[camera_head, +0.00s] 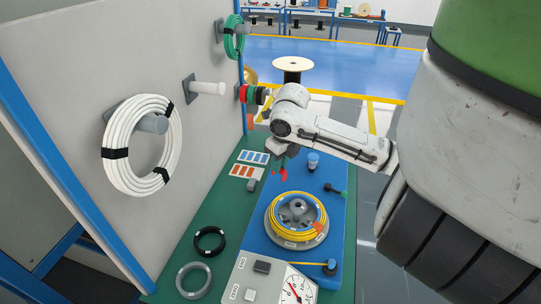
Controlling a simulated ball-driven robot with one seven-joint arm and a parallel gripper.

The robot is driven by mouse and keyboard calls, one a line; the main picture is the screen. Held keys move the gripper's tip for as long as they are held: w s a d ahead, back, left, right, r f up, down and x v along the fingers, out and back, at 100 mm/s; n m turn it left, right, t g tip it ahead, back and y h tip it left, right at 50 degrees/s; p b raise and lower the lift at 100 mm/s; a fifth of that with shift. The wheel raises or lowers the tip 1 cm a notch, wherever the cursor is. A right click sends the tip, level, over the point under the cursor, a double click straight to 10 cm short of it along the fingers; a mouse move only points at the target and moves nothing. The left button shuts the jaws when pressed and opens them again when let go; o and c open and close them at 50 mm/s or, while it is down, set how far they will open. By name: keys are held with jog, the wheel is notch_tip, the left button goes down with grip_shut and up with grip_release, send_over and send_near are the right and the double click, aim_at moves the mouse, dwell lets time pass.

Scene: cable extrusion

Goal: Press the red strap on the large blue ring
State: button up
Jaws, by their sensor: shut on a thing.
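My gripper (281,166) is above the far part of the blue panel, beyond the coil. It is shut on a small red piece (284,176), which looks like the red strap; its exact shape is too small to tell. A yellow cable coil (273,229) lies around a grey hub on a round grey holder (297,246). An orange-red patch (319,228) shows on the coil's right side. The gripper is apart from the coil.
A white coil (118,157) and green coil (233,45) hang on the left board. Red, green and black rolls (251,95) sit on a peg. A black ring (209,241), grey ring (181,280) and dial gauge (293,291) are near. Blue (253,157) and orange (245,172) label cards lie behind.

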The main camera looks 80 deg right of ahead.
jog(key=b, duration=0.5)
send_over(279, 194)
jog(key=shift+f, duration=3.95)
jog(key=shift+f, duration=0.15)
jog(key=shift+f+b, duration=1.25)
jog(key=shift+f, duration=0.05)
jog(key=shift+a+f+b, duration=0.1)
jog(key=shift+f+b, duration=0.55)
jog(key=shift+b, duration=0.1)
jog(key=o, duration=0.9)
jog(key=shift+r, duration=0.1)
jog(key=shift+r+p, duration=2.65)
jog(key=shift+r, duration=1.35)
